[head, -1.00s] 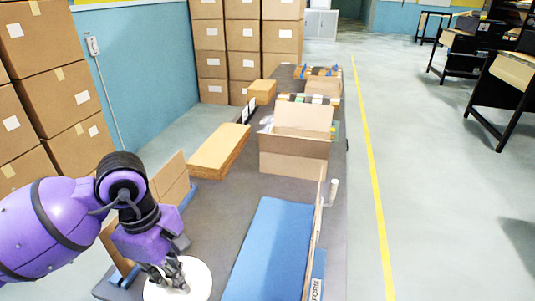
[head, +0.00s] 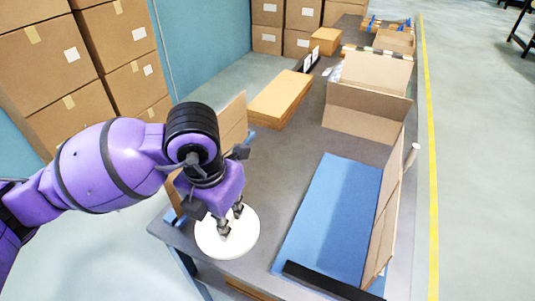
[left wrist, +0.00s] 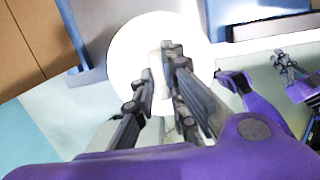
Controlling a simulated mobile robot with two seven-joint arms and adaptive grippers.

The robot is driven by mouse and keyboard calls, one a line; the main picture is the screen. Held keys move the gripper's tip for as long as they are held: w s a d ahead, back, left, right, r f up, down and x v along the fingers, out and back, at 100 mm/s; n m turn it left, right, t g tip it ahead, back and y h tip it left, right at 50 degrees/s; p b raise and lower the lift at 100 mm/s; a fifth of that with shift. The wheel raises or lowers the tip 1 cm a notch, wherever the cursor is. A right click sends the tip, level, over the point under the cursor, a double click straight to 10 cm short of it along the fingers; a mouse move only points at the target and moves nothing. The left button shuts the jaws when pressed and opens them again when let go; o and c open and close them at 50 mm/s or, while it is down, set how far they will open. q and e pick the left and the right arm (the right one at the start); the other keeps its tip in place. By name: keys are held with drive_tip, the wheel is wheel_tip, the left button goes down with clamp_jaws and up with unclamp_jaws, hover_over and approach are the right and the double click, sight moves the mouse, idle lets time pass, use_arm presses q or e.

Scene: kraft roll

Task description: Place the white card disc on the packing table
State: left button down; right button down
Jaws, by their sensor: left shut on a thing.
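The white card disc (head: 240,245) shows at the near left corner of the grey packing table (head: 262,180). My left gripper (head: 231,221) is above it, pointing down, shut on the disc near its middle. In the left wrist view the disc (left wrist: 125,45) is partly hidden behind the fingers (left wrist: 162,82), and a pale piece shows between them. The disc overlaps the table edge in both views; I cannot tell if it touches the table. Part of my right gripper (left wrist: 288,68) seems to show at the right of the left wrist view, its state unclear.
A blue mat (head: 328,205) lies right of the disc, with an upright cardboard panel (head: 385,215) at its right edge. An open carton (head: 365,110) and a flat cardboard stack (head: 280,98) stand farther back. Bare tabletop lies between the disc and mat.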

use_arm(q)
drive_tip(key=w+a+f, duration=0.1)
drive_tip(key=w+f, duration=0.2)
drive_tip(key=w, duration=0.1)
drive_tip(key=w+a+f, duration=0.2)
drive_tip(key=w+f, duration=0.1)
drive_tip(key=w, duration=0.1)
drive_tip(key=w+a+f, duration=0.1)
drive_tip(key=w+f, duration=0.1)
drive_tip(key=w, duration=0.2)
drive_tip(key=shift+a+f, duration=0.2)
drive_tip(key=shift+f, duration=0.2)
drive_tip(key=shift+w+a+f, duration=0.1)
drive_tip(key=shift+w+f, duration=0.25)
drive_tip(key=shift+f, duration=0.05)
drive_tip(key=shift+w+a+f, duration=0.1)
drive_tip(key=shift+w+f, duration=0.1)
drive_tip(key=shift+f, duration=1.55)
drive_tip(key=shift+f, duration=0.1)
drive_tip(key=shift+f, duration=0.15)
drive_tip(key=c, duration=1.8)
unclamp_jaws()
drive_tip(key=shift+o, duration=0.2)
